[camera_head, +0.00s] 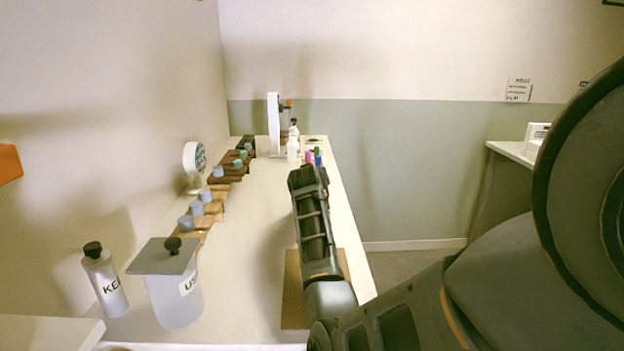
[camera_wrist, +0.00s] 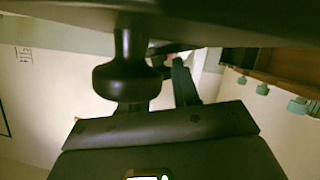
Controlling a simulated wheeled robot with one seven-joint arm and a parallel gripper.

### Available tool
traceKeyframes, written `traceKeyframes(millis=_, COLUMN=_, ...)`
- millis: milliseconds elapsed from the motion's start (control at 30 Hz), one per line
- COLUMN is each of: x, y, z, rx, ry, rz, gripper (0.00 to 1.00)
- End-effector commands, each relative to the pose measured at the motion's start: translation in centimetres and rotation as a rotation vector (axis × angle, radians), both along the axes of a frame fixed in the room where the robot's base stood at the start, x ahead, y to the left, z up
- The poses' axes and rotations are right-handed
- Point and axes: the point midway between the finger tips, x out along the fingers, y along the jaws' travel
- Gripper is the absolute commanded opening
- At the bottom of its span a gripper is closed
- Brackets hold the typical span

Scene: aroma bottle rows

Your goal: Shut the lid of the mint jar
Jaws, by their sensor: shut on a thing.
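My gripper (camera_head: 308,178) reaches over the long white counter, seen from behind. In the wrist view a dark rounded knob (camera_wrist: 130,80) on a thin stem stands close to the camera, against a broad dark surface across the top that may be a lid. My gripper is shut on what looks like this knob; the contact itself is not clear. I cannot make out a jar labelled mint; the arm may hide it. A jar lettered "US" (camera_head: 176,300) stands at the near left, with a grey square lid (camera_head: 160,257) and dark knob on top.
A bottle lettered "KE" (camera_head: 106,285) stands beside that jar. Stepped wooden stands (camera_head: 212,208) with bluish and teal-capped bottles line the left wall. Small coloured bottles (camera_head: 314,157), a white bottle (camera_head: 293,142) and a white upright stand (camera_head: 273,125) are farther back. A brown board (camera_head: 293,300) lies under my arm.

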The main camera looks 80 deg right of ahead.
Motion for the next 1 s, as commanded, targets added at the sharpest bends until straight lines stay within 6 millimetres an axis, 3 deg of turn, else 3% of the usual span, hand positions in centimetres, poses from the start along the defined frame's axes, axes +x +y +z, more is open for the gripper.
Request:
traceKeyframes(millis=667, x=-0.08, y=0.02, z=-0.42, rx=0.022, ry=-0.060, rz=0.001, gripper=0.00)
traceKeyframes(millis=700, x=-0.09, y=0.03, z=-0.43, rx=0.022, ry=-0.060, rz=0.001, gripper=0.33)
traceKeyframes(millis=933, x=-0.09, y=0.00, z=-0.33, rx=0.020, ry=-0.060, rz=0.000, gripper=0.55)
traceKeyframes(millis=1000, x=-0.09, y=0.00, z=-0.30, rx=0.020, ry=-0.061, rz=0.000, gripper=0.56)
